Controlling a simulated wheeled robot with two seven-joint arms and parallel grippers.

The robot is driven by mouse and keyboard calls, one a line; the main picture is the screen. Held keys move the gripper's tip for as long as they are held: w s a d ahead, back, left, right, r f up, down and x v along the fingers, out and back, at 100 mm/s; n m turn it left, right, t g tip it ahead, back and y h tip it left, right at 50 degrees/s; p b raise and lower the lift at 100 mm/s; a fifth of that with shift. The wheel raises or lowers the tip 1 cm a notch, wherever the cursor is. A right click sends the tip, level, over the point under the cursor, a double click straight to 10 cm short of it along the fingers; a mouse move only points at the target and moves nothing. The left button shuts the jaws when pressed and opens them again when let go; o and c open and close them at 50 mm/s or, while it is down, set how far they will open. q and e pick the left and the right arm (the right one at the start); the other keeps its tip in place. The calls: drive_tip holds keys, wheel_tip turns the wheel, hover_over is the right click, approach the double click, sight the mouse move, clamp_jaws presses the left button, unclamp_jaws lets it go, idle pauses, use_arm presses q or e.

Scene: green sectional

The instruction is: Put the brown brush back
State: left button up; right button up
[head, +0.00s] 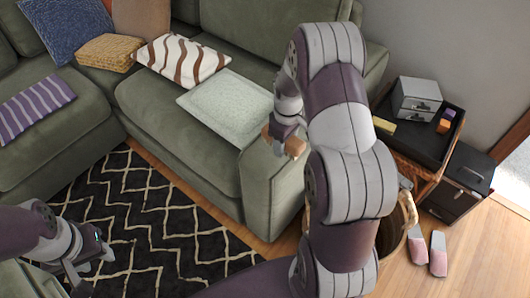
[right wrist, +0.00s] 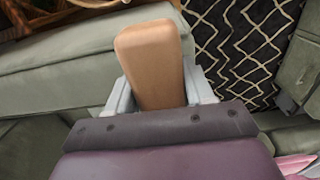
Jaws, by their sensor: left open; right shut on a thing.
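The brown brush (right wrist: 152,62) is held between the fingers of my right gripper (right wrist: 160,92). In the right wrist view it shows as a smooth brown block pointing away from the gripper. In the head view the brush (head: 294,146) shows at the fingertips of my right gripper (head: 285,133), near the sofa's armrest. Much of my right arm blocks the view beside it. My left gripper (head: 92,265) is open and empty over the black patterned rug at the lower left.
A green sectional sofa (head: 165,120) with cushions fills the back and left. At right, a dark tray (head: 434,143) on a wicker stand holds a grey box (head: 417,99) and small blocks. A wicker basket (head: 397,228), partly hidden by my arm, and pink slippers (head: 438,252) are on the floor.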

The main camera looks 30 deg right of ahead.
hover_over(266, 153)
wheel_tip(266, 153, down, 5)
drive_tip(key=shift+w+r+b, duration=0.1)
drive_tip(key=shift+r+b, duration=0.1)
drive_tip(key=shift+b, duration=0.1)
wheel_tip(266, 153, down, 4)
drive_tip(key=shift+r+b, duration=0.2)
drive_tip(key=shift+b, duration=0.1)
drive_tip(key=shift+f, duration=0.2)
